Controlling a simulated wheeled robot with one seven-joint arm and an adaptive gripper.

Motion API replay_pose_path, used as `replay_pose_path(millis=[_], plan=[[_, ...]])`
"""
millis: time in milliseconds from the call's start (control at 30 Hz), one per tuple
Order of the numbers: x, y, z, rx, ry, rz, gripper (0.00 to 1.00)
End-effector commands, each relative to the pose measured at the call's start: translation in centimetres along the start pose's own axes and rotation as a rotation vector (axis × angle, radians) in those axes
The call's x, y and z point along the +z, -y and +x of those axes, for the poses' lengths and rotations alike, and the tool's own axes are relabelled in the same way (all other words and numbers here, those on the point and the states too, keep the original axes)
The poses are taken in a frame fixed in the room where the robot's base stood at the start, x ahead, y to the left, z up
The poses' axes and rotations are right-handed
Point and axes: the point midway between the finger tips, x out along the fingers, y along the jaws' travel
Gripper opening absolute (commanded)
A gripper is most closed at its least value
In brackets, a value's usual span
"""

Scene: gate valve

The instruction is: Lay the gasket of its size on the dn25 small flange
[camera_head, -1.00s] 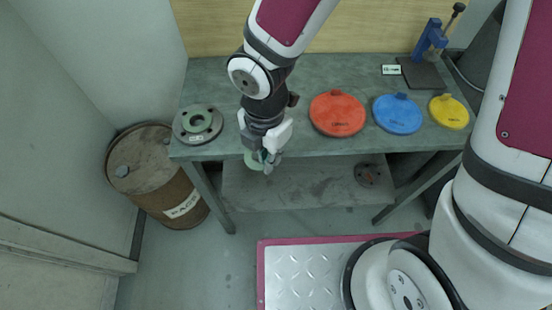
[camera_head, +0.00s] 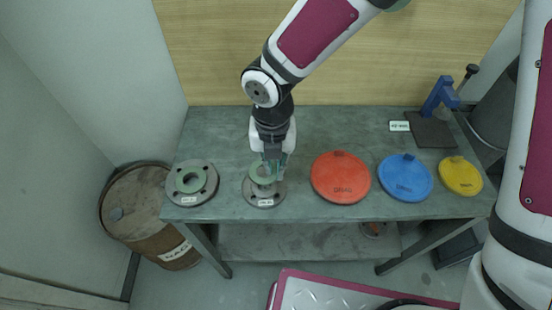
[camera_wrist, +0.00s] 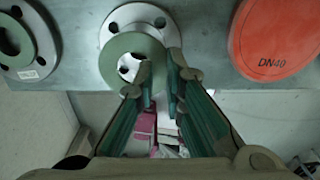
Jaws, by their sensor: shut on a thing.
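My gripper (camera_head: 273,168) is shut on a green ring gasket (camera_head: 256,174), gripping its edge. The wrist view shows the gasket (camera_wrist: 112,62) at the fingertips (camera_wrist: 163,78), overlapping the near part of a grey flange (camera_wrist: 120,22). That flange (camera_head: 250,194) lies on the bench with bolt holes and a white label I cannot read. The gasket sits off-centre on it in the wrist view; whether they touch I cannot tell. A second, larger grey flange (camera_head: 207,190) lies to the left, with a green ring (camera_head: 181,183) around its bore.
Red (camera_head: 340,178), blue (camera_head: 405,178) and yellow (camera_head: 460,176) discs lie on the bench (camera_head: 225,130) to the right; the red one reads DN40. A blue stand (camera_head: 440,95) is at the back right. A rusty barrel (camera_head: 150,215) stands left.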

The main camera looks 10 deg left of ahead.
Motion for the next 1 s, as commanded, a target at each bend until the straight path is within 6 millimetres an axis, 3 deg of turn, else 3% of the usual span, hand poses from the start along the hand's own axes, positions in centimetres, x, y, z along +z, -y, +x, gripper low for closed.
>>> replay_pose_path(millis=[500, 1000], plan=[[0.1, -0.1, 4.7, 0.0, 0.0, 0.0, 0.0], [0.0, -0.1, 5.8, 0.0, 0.0, 0.001, 0.0]])
